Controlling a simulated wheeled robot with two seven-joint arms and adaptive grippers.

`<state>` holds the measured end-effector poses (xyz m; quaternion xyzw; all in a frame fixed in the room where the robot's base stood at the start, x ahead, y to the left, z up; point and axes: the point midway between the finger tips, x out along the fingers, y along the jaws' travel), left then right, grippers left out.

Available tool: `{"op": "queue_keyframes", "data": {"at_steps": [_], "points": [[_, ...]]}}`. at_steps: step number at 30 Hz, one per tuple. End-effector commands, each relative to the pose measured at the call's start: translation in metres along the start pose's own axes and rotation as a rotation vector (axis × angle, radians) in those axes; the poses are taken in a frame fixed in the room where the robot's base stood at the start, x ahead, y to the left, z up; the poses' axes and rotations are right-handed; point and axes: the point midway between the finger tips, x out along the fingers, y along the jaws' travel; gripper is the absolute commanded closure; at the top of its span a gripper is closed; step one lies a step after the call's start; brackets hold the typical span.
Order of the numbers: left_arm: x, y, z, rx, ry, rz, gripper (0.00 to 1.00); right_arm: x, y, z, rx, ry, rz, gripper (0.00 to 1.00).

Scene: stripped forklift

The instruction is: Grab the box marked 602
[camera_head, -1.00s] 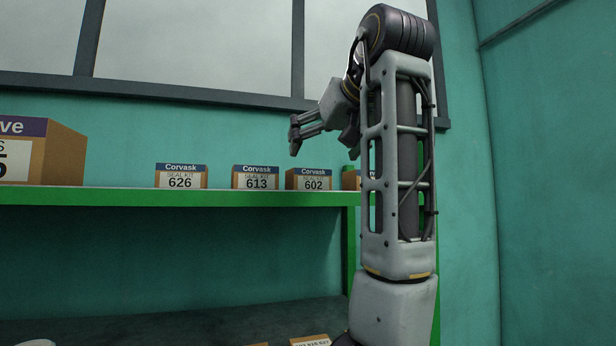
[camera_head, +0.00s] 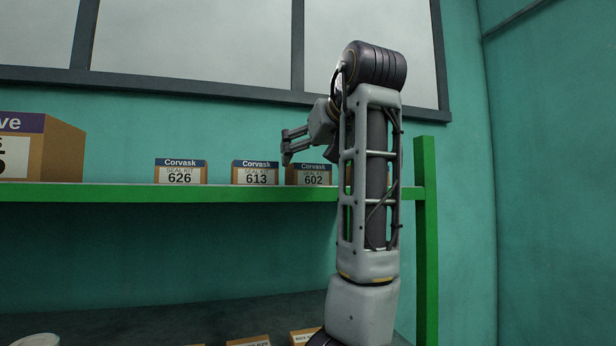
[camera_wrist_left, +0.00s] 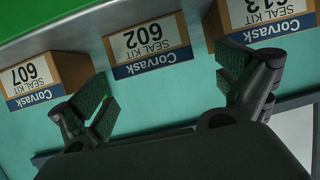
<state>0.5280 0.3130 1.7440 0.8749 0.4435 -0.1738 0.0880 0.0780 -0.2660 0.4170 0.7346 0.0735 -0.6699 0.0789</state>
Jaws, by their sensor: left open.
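The brown box marked 602 (camera_head: 313,176), with a blue Corvask band and a white label, stands on the green shelf (camera_head: 200,194). My left gripper (camera_head: 287,148) is open and empty. In the head view it shows just above the top left of that box. In the left wrist view the picture is upside down, and the 602 box (camera_wrist_left: 148,48) shows between and beyond the two spread fingers of my left gripper (camera_wrist_left: 165,95), apart from them. My right gripper is in neither view.
The box marked 613 (camera_head: 256,173) stands beside 602, with 626 (camera_head: 181,172) further left. A box marked 607 (camera_wrist_left: 42,78) flanks 602 on its other side. A larger box (camera_head: 55,150) stands far left. A green post (camera_head: 426,240) rises at the shelf's right end.

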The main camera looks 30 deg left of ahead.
Motion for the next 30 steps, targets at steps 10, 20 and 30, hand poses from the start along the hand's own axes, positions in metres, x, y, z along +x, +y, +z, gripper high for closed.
{"op": "queue_keyframes", "data": {"at_steps": [10, 20, 30], "points": [[0.018, 0.004, -0.001, 0.001, -0.003, -0.002, 0.0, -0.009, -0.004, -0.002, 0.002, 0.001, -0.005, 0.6], [0.048, 0.006, -0.001, 0.0, -0.001, -0.001, 0.0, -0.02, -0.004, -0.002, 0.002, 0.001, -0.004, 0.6], [0.052, 0.006, 0.001, 0.0, -0.001, 0.0, 0.0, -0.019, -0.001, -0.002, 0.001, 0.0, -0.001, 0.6]]}}
